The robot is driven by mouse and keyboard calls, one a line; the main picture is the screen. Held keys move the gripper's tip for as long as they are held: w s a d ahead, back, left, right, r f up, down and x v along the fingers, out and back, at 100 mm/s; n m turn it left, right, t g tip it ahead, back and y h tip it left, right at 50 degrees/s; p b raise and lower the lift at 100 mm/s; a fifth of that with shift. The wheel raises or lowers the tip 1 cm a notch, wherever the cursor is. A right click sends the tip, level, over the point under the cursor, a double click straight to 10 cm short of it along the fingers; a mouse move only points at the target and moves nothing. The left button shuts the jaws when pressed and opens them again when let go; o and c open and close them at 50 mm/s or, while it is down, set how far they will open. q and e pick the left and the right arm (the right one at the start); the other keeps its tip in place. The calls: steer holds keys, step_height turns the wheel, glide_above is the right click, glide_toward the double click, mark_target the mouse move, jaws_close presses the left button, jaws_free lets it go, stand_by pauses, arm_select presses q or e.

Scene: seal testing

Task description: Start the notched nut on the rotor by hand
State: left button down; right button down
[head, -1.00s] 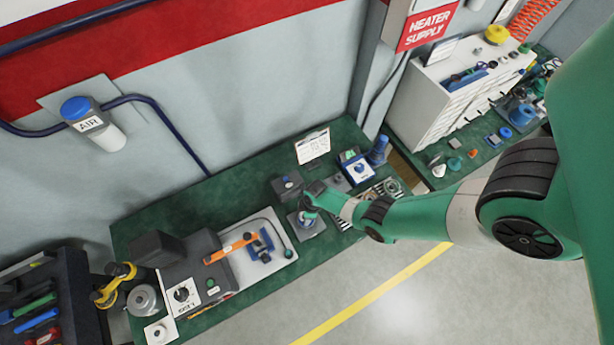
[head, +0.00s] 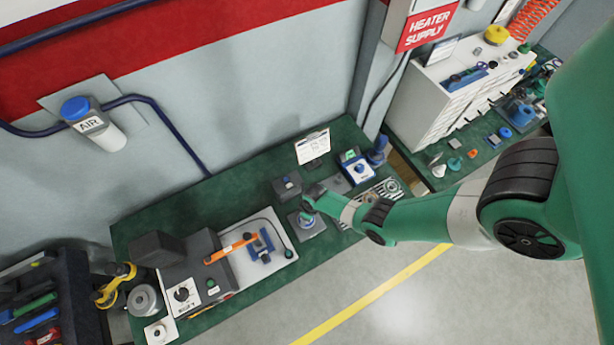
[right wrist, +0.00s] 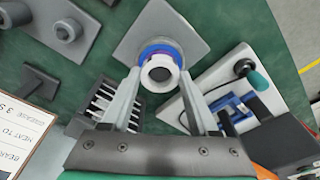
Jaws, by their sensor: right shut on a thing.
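My right gripper (right wrist: 159,78) reaches down over the bench, its two fingers on either side of a pale ring with a dark bore, which I take as the notched nut (right wrist: 160,85). Just beyond it is a blue and purple round part (right wrist: 158,48), apparently the rotor, upright on a square grey plate (right wrist: 190,44). The nut is in line with the rotor; whether its thread has caught cannot be told. In the head view my right gripper (head: 309,203) is above the same grey plate (head: 318,225), largely covering the nut. My left gripper is not in view.
A dark grey block (head: 287,185) stands close behind the plate. A sign card (head: 313,147) and a blue-and-white box (head: 357,169) are farther right. A grey machine with an orange lever (head: 232,248) stands to the left.

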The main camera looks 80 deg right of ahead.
steer(key=m, duration=0.3)
steer(key=shift+m+h, duration=0.3)
steer(key=shift+m, duration=0.1)
steer(key=shift+a+f+m, duration=0.1)
steer(key=shift+m, duration=1.1)
steer(key=shift+c, duration=0.3)
jaws_free()
step_height(320, 180, up, 5)
steer(key=p, duration=0.4)
steer(key=shift+f, duration=0.15)
